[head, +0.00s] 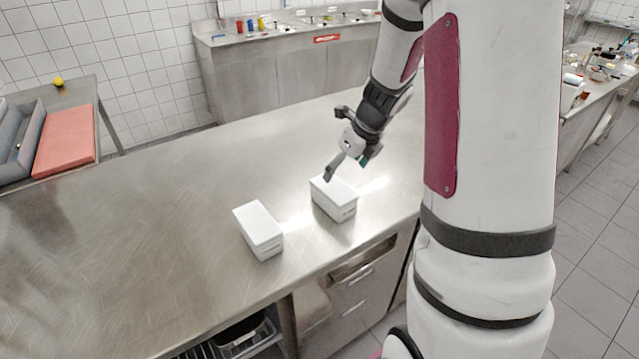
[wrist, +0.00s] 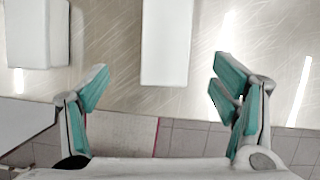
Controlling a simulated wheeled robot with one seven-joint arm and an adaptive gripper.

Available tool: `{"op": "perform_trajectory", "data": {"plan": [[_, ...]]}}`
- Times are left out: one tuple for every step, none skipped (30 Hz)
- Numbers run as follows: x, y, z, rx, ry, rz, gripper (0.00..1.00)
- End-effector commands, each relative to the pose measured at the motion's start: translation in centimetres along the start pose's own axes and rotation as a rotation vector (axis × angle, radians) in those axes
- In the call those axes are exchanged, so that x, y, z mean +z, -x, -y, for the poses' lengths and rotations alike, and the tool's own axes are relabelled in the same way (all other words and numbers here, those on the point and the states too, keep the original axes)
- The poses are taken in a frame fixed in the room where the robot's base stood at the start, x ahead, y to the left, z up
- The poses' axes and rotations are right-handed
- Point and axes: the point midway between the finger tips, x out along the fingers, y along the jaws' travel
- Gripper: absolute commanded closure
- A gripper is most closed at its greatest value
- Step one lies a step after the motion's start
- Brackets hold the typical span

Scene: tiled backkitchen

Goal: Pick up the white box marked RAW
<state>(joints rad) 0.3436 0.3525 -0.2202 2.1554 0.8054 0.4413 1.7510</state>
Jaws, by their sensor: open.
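Two white lidded boxes stand on the steel counter: a left box (head: 258,229) and a right box (head: 333,197). The dark marks on their end faces are too small to read, so I cannot tell which is marked RAW. My gripper (head: 350,168) is open and empty, pointing down over the right box. In the wrist view one white box (wrist: 167,42) lies between and ahead of the teal fingers of my gripper (wrist: 160,68). A second white box (wrist: 37,35) is at the upper left. I see no contact between fingers and boxes.
The steel counter (head: 120,240) is clear to the left of the boxes. Its front edge is close to both boxes, with drawers (head: 350,290) below. A side table at the left holds a red board (head: 68,140) and a grey tray (head: 25,150).

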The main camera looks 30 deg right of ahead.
Motion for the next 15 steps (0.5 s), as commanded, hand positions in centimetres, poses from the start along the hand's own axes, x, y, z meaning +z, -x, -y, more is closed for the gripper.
{"op": "perform_trajectory", "data": {"plan": [[-0.3, -0.3, 0.4, -0.005, -0.031, -0.004, 0.2], [-0.3, -0.6, 0.6, -0.007, -0.044, -0.005, 0.2], [-0.4, -1.1, 0.7, -0.008, -0.055, -0.006, 0.2], [-0.4, -1.5, 0.7, -0.008, -0.06, -0.006, 0.2], [-0.4, -1.9, 0.8, -0.008, -0.061, -0.007, 0.2], [-0.5, -2.7, 0.8, -0.008, -0.061, -0.007, 0.2], [-0.5, -3.3, 0.8, -0.007, -0.062, -0.008, 0.2], [-0.5, -3.9, 0.7, -0.007, -0.06, -0.008, 0.2], [-0.5, -4.7, 0.8, -0.007, -0.061, -0.008, 0.2], [-0.5, -5.2, 0.8, -0.007, -0.06, -0.008, 0.2], [-0.5, -5.8, 0.8, -0.007, -0.059, -0.008, 0.2], [-0.5, -6.5, 0.8, -0.007, -0.06, -0.007, 0.2], [-0.5, -7.0, 0.8, -0.007, -0.058, -0.008, 0.2], [-0.5, -7.4, 0.8, -0.007, -0.058, -0.007, 0.2], [-0.5, -7.9, 0.8, -0.007, -0.058, -0.006, 0.2]]}}
